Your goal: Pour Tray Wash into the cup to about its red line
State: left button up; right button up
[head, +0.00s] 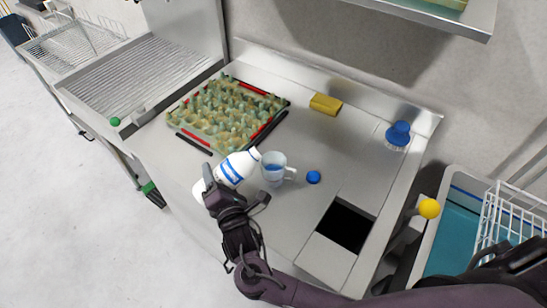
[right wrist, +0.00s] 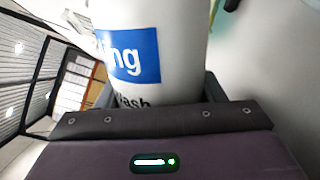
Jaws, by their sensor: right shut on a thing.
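The Tray Wash bottle (head: 233,169) is white with a blue label. It is tilted, with its mouth at the upper right, close over the rim of the clear cup. My right gripper (head: 212,190) is shut around the bottle's lower part. In the right wrist view the bottle (right wrist: 183,75) fills the space between the fingers, with part of its label readable. The cup (head: 272,166) stands on the steel counter with its handle to the right; blue shows inside it. Its red line cannot be made out. A blue cap (head: 313,177) lies right of the cup. My left gripper is not in view.
A yellow sponge (head: 325,104) and a blue brush (head: 398,135) lie toward the back. A dark square opening (head: 346,226) is at the front right. The counter's middle is clear.

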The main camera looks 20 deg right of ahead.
aim_at(229, 170)
jog(key=d+n+p, duration=0.1)
jog(key=n+p, duration=0.1)
jog(key=p, duration=0.1)
jog(key=d+r+n+p, duration=0.1)
jog(key=n+p, duration=0.1)
jog(key=p, duration=0.1)
jog(key=d+n+p, duration=0.1)
jog(key=n+p, duration=0.1)
jog(key=p, duration=0.1)
jog(key=shift+w+r+t+h, duration=0.2)
jog(key=shift+r+t+h, duration=0.1)
jog(key=shift+r+h, duration=0.1)
jog(key=n, duration=0.1)
jog(key=n+p, duration=0.1)
jog(key=shift+d+f+n, duration=0.2)
jog(key=shift+f+n, duration=0.1)
jog(key=shift+f, duration=0.05)
jog(key=shift+d+f+n, duration=0.35)
jog(key=shift+f+n, duration=0.15)
jog(key=shift+n, duration=0.7)
